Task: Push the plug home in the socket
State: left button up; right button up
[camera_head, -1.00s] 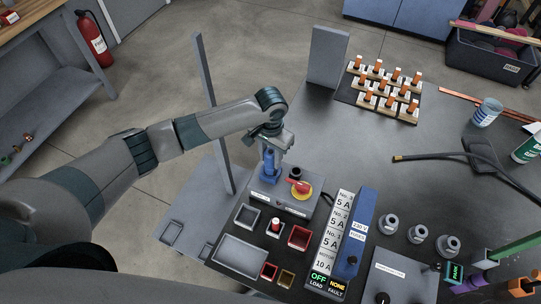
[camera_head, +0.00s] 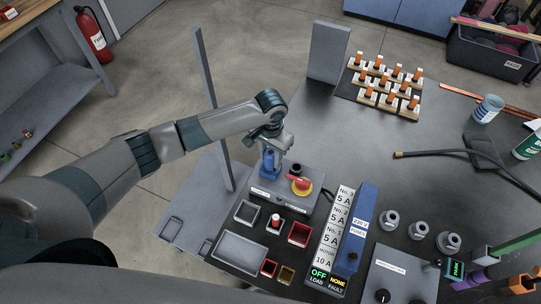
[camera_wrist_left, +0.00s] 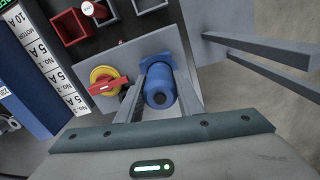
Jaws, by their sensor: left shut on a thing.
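The blue plug (camera_head: 268,162) stands upright at the left part of the grey switch box (camera_head: 293,205). My left gripper (camera_head: 270,148) is above the box and shut on the plug. In the left wrist view the blue plug (camera_wrist_left: 159,88) sits between the two fingers of my left gripper (camera_wrist_left: 158,95). The socket beneath is hidden by the plug, so how deep the plug sits cannot be told. A red rotary handle on a yellow disc (camera_head: 300,185) is right beside the plug. My right gripper is not in view.
A blue fuse unit (camera_head: 357,230) stands right of the box. Small trays (camera_head: 240,250) lie in front. A grey upright post (camera_head: 206,105) stands close behind my left forearm. The black table is clear towards the back middle.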

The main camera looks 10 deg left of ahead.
pick_arm(q)
jog(key=shift+f, duration=0.3)
jog(key=o, duration=1.2)
jog(key=shift+o, duration=0.2)
notch_tip(320, 180, up, 17)
jog(key=b, duration=0.4)
jog(key=shift+r, duration=0.2)
jog(key=shift+f, duration=0.1)
